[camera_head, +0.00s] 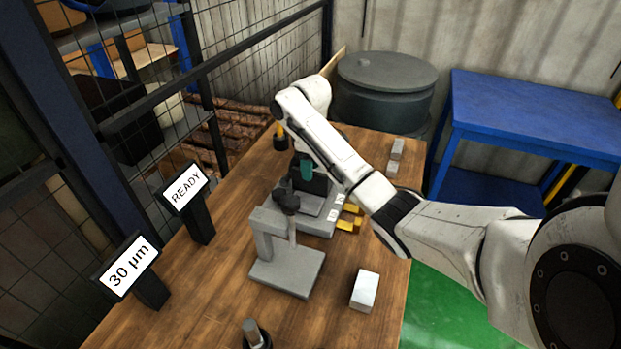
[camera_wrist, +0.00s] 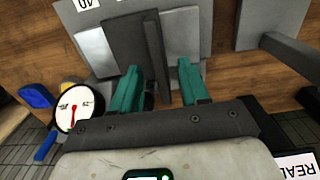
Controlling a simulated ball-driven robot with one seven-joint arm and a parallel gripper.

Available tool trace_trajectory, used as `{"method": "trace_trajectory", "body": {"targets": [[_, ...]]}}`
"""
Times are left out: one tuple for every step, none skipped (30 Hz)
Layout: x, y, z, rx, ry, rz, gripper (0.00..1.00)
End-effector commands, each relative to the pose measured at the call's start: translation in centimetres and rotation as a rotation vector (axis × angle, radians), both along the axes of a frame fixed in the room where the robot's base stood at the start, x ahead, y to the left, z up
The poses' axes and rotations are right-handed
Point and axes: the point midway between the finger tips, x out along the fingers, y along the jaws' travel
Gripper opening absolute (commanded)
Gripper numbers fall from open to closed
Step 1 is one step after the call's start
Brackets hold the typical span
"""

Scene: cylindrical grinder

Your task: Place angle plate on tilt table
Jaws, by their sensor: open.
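The dark grey angle plate (camera_wrist: 128,45) shows in the wrist view as a flat plate with a thin upright wall. It appears to rest on the lighter grey tilt table (camera_wrist: 95,46). In the head view the dark plate (camera_head: 318,184) is partly hidden by my arm, above the light grey table surface (camera_head: 308,205). My gripper (camera_wrist: 159,66) has teal fingers, open, one on each side of the upright wall. Gaps show between the wall and the fingers. Its teal tip also shows in the head view (camera_head: 306,170).
A grey stand (camera_head: 287,272) with a post is in front of the tilt table. A white block (camera_head: 364,291) lies to its right. Signs reading READY (camera_head: 186,189) and 30 µm (camera_head: 130,269) stand at left. A round dial gauge (camera_wrist: 77,106) is beside my gripper.

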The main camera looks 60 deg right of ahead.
Motion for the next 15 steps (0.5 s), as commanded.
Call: {"method": "trace_trajectory", "body": {"targets": [[0.0,-0.1,1.8,-0.002,-0.001,0.001,0.45],[0.0,-0.1,2.5,-0.002,-0.001,0.000,0.45],[-0.1,-0.1,3.3,-0.001,0.002,-0.001,0.45],[-0.1,-0.1,3.7,-0.001,0.002,-0.002,0.45],[-0.1,-0.1,4.1,0.000,0.002,-0.001,0.45],[-0.1,-0.1,4.5,0.000,0.002,-0.001,0.45],[-0.1,-0.1,4.9,0.000,0.002,-0.001,0.45],[-0.1,-0.1,5.2,0.000,0.002,-0.001,0.45],[-0.1,-0.1,5.6,0.000,0.001,-0.001,0.45],[0.0,0.0,5.8,0.000,0.001,0.000,0.45],[0.0,0.0,6.0,0.000,0.001,-0.001,0.45],[0.0,0.0,6.2,0.000,0.001,-0.001,0.45],[0.0,-0.1,6.4,0.000,0.001,-0.001,0.45],[0.0,-0.1,6.5,0.000,0.001,-0.001,0.45],[0.0,-0.1,6.6,0.000,0.002,-0.001,0.45]]}}
